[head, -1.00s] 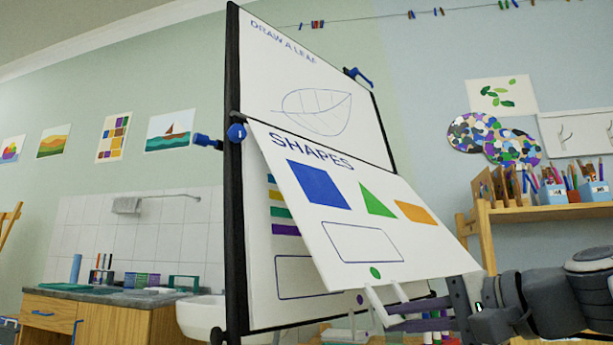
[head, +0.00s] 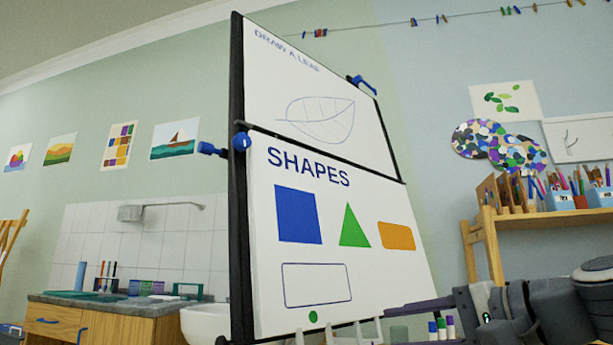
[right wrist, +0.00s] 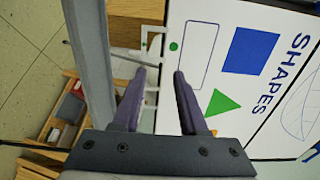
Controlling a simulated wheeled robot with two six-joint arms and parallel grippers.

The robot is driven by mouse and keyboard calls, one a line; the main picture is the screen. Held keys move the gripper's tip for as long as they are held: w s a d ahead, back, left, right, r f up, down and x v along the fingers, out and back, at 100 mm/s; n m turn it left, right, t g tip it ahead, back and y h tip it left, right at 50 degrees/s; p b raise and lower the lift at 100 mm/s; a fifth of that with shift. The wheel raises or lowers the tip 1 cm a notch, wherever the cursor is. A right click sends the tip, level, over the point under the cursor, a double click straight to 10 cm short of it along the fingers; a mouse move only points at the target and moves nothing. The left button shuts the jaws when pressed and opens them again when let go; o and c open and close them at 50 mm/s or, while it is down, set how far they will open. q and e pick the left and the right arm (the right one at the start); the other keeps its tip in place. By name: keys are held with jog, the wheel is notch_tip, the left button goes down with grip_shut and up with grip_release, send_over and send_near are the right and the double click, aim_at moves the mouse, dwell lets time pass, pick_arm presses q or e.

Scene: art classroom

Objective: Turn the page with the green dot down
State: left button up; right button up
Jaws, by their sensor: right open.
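The page with the green dot, titled SHAPES (head: 360,285), hangs flat on the lower half of the easel board. Its green dot (head: 313,317) is near its bottom edge. In the right wrist view the dot (right wrist: 174,46) is just past my fingertips. My right gripper (right wrist: 160,74) is open and empty, its fingertips around the level of the page's bottom edge; whether they touch it I cannot tell. My left gripper is not in view.
A DRAW A LEAF sheet (head: 285,80) covers the upper board. Blue clamps (head: 241,142) sit at the board's sides. White prongs (head: 358,334) stick up at its foot. A shelf with pencil pots (head: 560,200) is right; a sink (head: 205,325) and wooden cabinet (head: 105,325) are left.

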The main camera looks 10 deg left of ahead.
jog(key=v, duration=1.2)
dwell(1.6)
dwell(0.4)
